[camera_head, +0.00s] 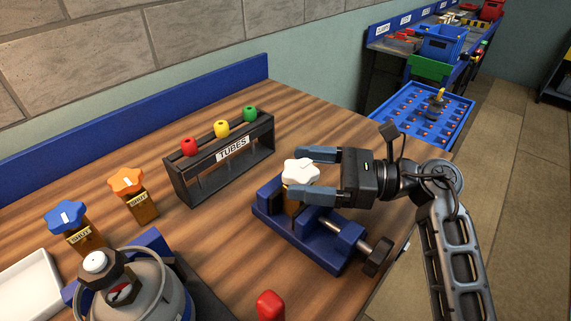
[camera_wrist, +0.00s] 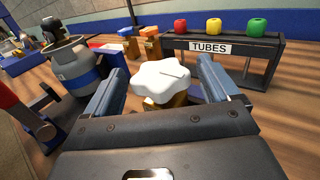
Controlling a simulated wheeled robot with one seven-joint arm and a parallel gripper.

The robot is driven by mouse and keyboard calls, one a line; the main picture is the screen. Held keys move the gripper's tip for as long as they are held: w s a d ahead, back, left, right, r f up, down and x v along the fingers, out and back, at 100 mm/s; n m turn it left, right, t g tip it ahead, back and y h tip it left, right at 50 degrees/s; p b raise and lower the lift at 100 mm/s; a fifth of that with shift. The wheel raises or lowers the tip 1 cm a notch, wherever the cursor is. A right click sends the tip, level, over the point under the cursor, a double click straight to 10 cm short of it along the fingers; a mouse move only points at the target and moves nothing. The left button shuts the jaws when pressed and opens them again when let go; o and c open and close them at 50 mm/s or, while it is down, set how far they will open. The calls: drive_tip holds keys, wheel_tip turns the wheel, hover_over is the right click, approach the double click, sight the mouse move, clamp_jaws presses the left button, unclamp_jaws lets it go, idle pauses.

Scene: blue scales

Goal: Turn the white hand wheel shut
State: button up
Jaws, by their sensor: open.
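The white hand wheel (camera_head: 300,172) is a lobed knob on a brass-coloured valve body (camera_head: 293,202), held upright in a blue vise (camera_head: 318,240) on the wooden bench. My gripper (camera_head: 317,174) comes from the right with its two fingers spread, one on each side of the wheel. In the wrist view the wheel (camera_wrist: 161,82) sits between the open fingers (camera_wrist: 165,88). A gap shows on each side of it there. A mark is visible on top of the wheel. Any lettering on its valve body is hidden or too small to read.
Blue (camera_head: 67,215) and orange (camera_head: 126,182) hand wheels on posts labelled SHUT stand to the left. A black TUBES rack (camera_head: 222,160) with coloured caps stands behind. A grey gas cylinder (camera_head: 150,290), white tray (camera_head: 30,290) and red object (camera_head: 269,305) are nearer.

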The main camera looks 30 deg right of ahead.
sight(290, 168)
drive_tip(key=shift+x, duration=1.65)
drive_tip(key=c, duration=1)
